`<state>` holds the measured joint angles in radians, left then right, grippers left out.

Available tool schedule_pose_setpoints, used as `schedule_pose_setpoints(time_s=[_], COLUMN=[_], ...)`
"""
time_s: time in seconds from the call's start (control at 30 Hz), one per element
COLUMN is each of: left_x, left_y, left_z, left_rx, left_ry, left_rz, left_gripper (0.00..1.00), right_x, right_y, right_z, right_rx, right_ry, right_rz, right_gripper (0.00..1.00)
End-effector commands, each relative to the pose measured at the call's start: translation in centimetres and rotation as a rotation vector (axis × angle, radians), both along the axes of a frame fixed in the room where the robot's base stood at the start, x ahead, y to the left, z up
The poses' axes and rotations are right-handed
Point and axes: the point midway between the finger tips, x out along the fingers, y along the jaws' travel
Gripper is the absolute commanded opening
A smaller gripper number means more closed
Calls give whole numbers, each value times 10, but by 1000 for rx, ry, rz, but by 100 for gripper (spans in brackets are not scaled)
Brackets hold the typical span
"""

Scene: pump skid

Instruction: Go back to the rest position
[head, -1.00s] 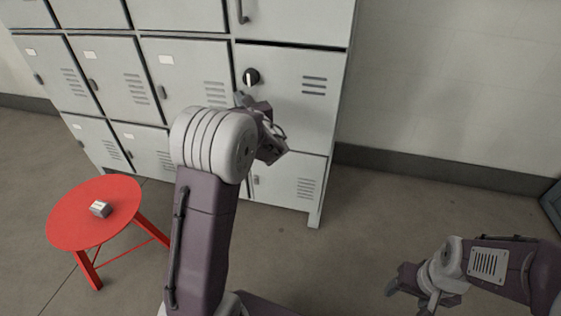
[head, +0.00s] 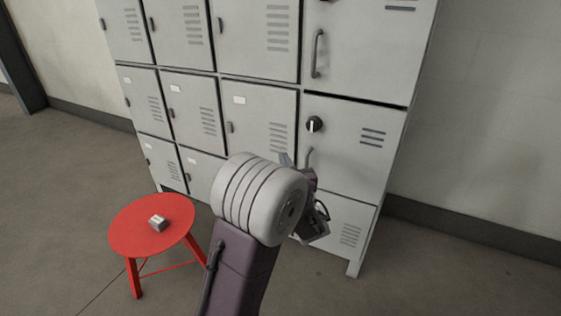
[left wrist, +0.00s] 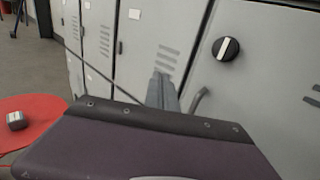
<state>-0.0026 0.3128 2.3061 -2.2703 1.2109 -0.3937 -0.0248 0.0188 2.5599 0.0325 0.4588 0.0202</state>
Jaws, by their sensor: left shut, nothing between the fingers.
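My left arm rises from the bottom of the head view, and its big round grey joint hides part of the lockers and of the gripper. My left gripper (head: 286,160) shows just past this joint, in front of the lockers, below and left of the black knob (head: 314,124). In the left wrist view the grey fingers of my left gripper (left wrist: 162,91) are together and empty, left of the knob (left wrist: 226,48). My purple arm link fills the lower part of that view. My right gripper is in neither current view.
Grey lockers (head: 262,112) stand close in front of my left arm. A red round stool (head: 130,232) with a small grey-white box (head: 157,223) on it stands to the left. The floor at the lower right (head: 450,280) is clear.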

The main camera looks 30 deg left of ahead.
Motion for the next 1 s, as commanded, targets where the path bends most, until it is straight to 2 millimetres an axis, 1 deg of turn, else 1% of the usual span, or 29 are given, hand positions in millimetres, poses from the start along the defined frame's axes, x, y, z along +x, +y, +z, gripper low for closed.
schedule_pose_setpoints(time_s=[0.03,0.1,0.2,0.53,0.57,0.63,0.67,0.7,0.73,0.77,0.8,0.83,0.87,0.9,0.93,0.97,1.0], left_x=[-8,-16,-22,-23,-23,-24,-27,-43,-57,-73,-94,-110,-127,-149,-166,-181,-201], left_y=[-1,-2,-3,-3,-3,-4,-3,8,17,25,33,36,38,36,32,25,12], left_z=[2,1,0,1,5,31,47,55,51,45,33,24,13,-3,-15,-28,-45], left_rx=[0,0,0,0,-1,0,-5,-45,-94,-152,-240,-310,-386,-494,-578,-668,-790], left_ry=[3,1,1,0,-1,-25,-39,-51,-50,-48,-49,-50,-55,-65,-76,-90,-115], left_rz=[-1,0,-1,0,0,-2,4,73,135,201,291,358,427,522,594,669,770], left_gripper=[0,0,0,0,0,0,0,0,0,0,0,0,0,0,0,0,0], right_x=[0,0,0,0,0,0,0,0,0,0,0,0,0,0,0,0,0], right_y=[0,0,0,0,0,0,0,0,0,0,0,0,0,0,0,0,0], right_z=[5,6,6,8,11,27,37,46,49,52,57,60,63,67,70,73,76], right_rx=[0,0,0,0,0,0,0,0,0,0,0,0,0,0,0,0,0], right_ry=[0,0,0,0,1,1,1,0,0,0,0,0,0,0,0,0,0], right_rz=[0,0,0,0,0,0,0,0,0,0,0,0,0,0,0,0,0], right_gripper=[62,62,62,62,62,62,62,62,62,62,62,62,62,62,62,62,62])
